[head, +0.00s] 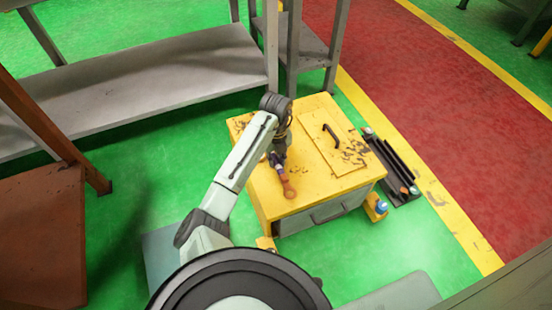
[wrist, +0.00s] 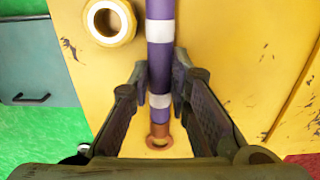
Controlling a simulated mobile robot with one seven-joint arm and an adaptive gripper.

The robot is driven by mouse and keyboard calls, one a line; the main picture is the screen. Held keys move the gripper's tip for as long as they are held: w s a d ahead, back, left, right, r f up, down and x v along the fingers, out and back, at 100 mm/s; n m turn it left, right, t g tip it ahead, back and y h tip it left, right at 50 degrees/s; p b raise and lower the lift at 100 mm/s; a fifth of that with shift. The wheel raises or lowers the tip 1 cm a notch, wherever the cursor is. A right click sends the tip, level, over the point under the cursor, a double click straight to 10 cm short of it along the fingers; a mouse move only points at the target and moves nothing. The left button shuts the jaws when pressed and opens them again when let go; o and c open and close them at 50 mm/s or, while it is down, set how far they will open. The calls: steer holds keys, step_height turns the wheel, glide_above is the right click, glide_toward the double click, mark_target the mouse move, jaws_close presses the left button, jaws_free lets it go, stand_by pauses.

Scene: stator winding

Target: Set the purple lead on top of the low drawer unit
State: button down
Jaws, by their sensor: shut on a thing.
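The purple lead (wrist: 160,55) has white bands and a copper ring end (wrist: 159,142). In the wrist view it runs upright in the picture between the fingers of my gripper (wrist: 160,72), which is shut on it. In the head view my gripper (head: 277,158) is over the left part of the low yellow drawer unit (head: 305,180), with the lead's copper end (head: 289,189) showing over its top. The unit's worn yellow top also fills most of the wrist view (wrist: 225,45). I cannot tell whether the lead touches the top.
A brass-coloured ring (wrist: 109,22) shows beside the lead in the wrist view. A black handle (head: 331,136) lies on the unit's top. A dark tray (head: 393,168) with small items stands to its right. A grey shelf (head: 140,90) is behind left; green floor lies between.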

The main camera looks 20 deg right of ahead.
steer(key=c, duration=1.5)
jaws_free()
steer(key=shift+f, duration=0.1)
